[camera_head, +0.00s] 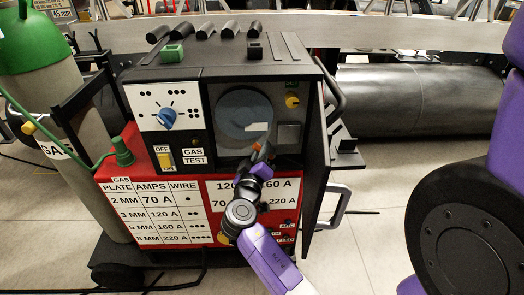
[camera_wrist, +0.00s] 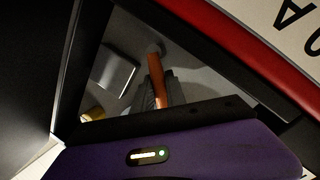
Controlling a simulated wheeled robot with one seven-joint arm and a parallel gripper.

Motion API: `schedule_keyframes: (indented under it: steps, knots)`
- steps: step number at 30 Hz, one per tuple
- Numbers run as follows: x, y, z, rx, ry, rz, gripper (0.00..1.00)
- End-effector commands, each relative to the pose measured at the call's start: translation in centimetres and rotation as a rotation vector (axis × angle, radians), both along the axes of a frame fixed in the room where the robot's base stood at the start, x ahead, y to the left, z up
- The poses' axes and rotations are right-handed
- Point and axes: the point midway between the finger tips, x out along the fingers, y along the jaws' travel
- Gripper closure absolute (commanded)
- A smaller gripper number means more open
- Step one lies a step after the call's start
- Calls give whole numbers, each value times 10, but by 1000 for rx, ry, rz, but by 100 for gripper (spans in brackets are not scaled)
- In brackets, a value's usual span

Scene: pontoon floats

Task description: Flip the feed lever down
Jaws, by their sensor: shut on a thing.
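The feed lever (camera_wrist: 155,68) is a slim orange-brown bar. In the wrist view it comes out of a round grey pivot and runs down between the fingers. My gripper (camera_wrist: 160,98) is shut on the lever, and its fingers hide the bar's sides. In the head view my gripper (camera_head: 262,158) reaches into the open compartment at the right of the welding machine (camera_head: 250,75). A bit of orange (camera_head: 257,147) shows at its fingertips there, below the grey spool disc (camera_head: 243,115). The exact angle of the lever is hard to tell.
The compartment's open black door (camera_head: 318,165) stands just right of my arm. A grey block (camera_wrist: 112,68) sits beside the lever. A yellow knob (camera_head: 292,101) is above right.

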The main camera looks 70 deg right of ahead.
Motion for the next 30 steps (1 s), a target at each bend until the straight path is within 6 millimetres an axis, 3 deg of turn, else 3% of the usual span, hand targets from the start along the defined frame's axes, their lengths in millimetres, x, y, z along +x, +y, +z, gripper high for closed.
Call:
schedule_keyframes:
  steps: [14, 30]
  knots:
    - [2, 2, -3, -9, 26, 2, 100]
    - [10, 5, -17, -135, 332, 4, 100]
